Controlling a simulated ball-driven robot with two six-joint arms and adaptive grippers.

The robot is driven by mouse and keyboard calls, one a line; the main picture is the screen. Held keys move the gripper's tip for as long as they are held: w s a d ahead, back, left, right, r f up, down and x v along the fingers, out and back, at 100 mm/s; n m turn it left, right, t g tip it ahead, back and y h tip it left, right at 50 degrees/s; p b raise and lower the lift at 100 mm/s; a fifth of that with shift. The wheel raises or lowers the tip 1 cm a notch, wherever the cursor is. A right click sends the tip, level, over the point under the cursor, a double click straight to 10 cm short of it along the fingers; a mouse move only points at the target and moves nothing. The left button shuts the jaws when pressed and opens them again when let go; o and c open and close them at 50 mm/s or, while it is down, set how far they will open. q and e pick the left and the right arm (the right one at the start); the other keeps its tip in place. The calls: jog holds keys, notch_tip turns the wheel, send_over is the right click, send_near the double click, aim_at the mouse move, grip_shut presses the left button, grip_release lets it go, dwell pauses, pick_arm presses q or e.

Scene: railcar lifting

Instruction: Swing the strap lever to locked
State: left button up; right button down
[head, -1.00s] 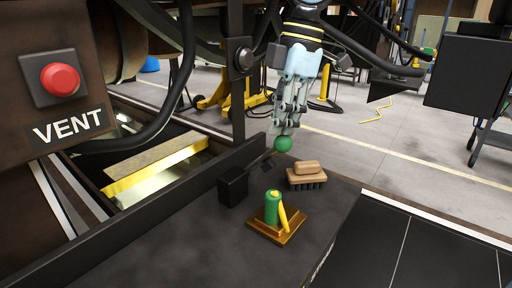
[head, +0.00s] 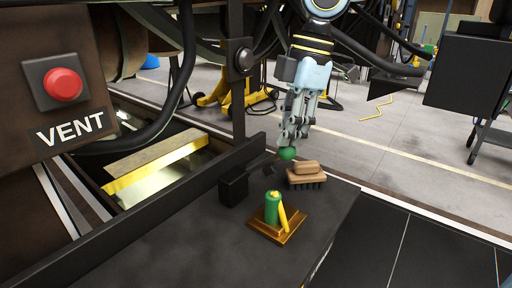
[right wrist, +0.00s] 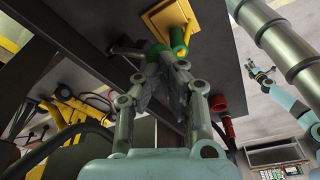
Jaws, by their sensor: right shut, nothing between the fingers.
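The strap lever has a green ball knob (head: 287,153) on a dark arm beside a black block (head: 233,187) on the dark deck. The knob also shows in the right wrist view (right wrist: 152,53). My right gripper (head: 290,146) is shut and empty, with its fingertips at the knob, touching it or very close. The fingers partly hide the knob. In the right wrist view, a small gripper-like end (right wrist: 262,74) at the right looks like my left one, too small to read. I cannot tell the lock state.
A wooden brush (head: 307,173) lies just right of the knob. A green and yellow part on a brass plate (head: 272,233) stands in front. A red VENT button (head: 62,84) is at the left. The deck's front is clear.

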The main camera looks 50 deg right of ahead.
jog(key=shift+s+f+p, duration=0.5)
jog(key=shift+s+p, duration=0.05)
jog(key=shift+s, duration=0.05)
jog(key=shift+s+f, duration=0.2)
jog(key=shift+f, duration=0.1)
jog(key=shift+s+d+f+p, duration=0.1)
jog(key=shift+s+f+p, duration=0.5)
jog(key=shift+s+f, duration=0.1)
jog(key=shift+f, duration=0.1)
dwell(0.4)
